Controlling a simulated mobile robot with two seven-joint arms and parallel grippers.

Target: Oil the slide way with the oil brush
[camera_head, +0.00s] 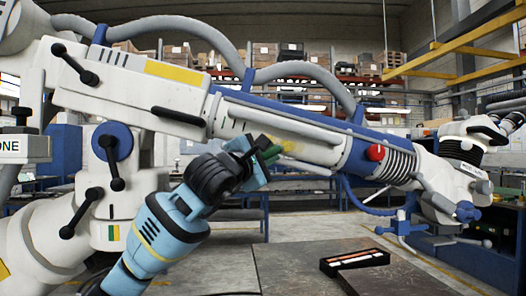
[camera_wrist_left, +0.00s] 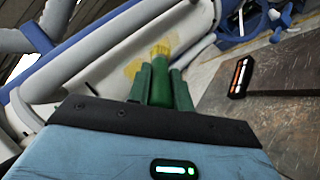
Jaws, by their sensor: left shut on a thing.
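My left gripper (camera_head: 270,154) is shut on the green oil brush (camera_wrist_left: 160,82). The brush's yellowish tip (camera_head: 290,146) is at the underside of the pale cylinder. A yellow patch shows there in the wrist view. Whether the tip touches the surface is hard to tell. My right gripper is not in view.
A black tray (camera_head: 355,261) with orange and white strips lies on the grey table (camera_head: 295,265) below right. A red knob (camera_head: 375,153) and black levers stick out from the microscope arm. Loose grey hoses run above it. Shelves with boxes stand far behind.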

